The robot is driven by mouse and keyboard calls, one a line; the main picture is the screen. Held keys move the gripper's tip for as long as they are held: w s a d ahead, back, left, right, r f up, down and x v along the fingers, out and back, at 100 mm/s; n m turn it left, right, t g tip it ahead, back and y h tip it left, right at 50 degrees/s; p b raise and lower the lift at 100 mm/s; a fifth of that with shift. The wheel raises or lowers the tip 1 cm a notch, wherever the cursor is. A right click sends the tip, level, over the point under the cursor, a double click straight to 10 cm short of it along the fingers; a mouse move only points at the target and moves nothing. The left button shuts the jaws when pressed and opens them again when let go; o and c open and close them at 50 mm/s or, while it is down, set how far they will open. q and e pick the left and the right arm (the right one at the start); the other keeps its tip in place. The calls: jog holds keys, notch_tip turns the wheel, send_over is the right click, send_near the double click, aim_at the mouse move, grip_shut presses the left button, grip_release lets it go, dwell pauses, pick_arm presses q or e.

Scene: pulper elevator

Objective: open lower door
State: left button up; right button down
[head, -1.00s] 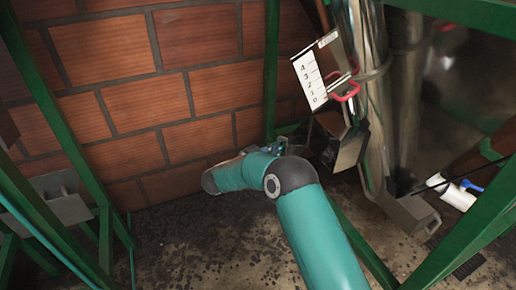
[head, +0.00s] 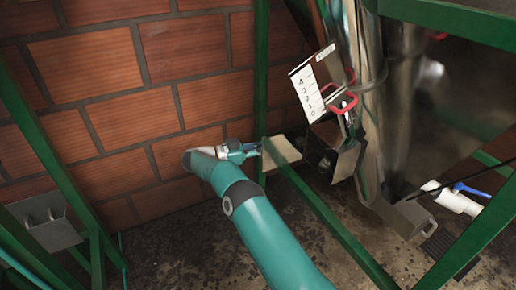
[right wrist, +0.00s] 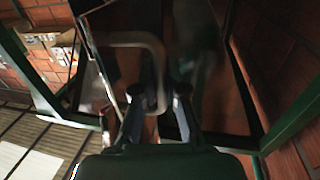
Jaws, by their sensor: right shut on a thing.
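My right gripper (head: 252,150) is at the end of the teal arm, left of the elevator's foot in the head view. Its tip meets a flat tan plate (head: 283,150), which appears to be the lower door; how it is hinged is not clear. In the right wrist view, a grey bent handle bar (right wrist: 156,62) comes down between the fingers of my right gripper (right wrist: 160,100), which is shut on it. The door surface around the handle is dark and blurred there. My left gripper is not in view.
A white numbered scale (head: 308,88) and a red handle (head: 343,104) sit on the elevator above the plate. A metal pipe (head: 362,70) rises beside them. Green frame bars (head: 335,225) cross the right side. A brick wall (head: 130,110) stands behind.

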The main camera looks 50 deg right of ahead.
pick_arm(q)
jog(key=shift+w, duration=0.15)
pick_arm(e)
jog(key=shift+w, duration=0.1)
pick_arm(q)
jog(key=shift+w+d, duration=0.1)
pick_arm(e)
jog(key=shift+d, duration=0.1)
jog(key=c, duration=1.5)
grip_release()
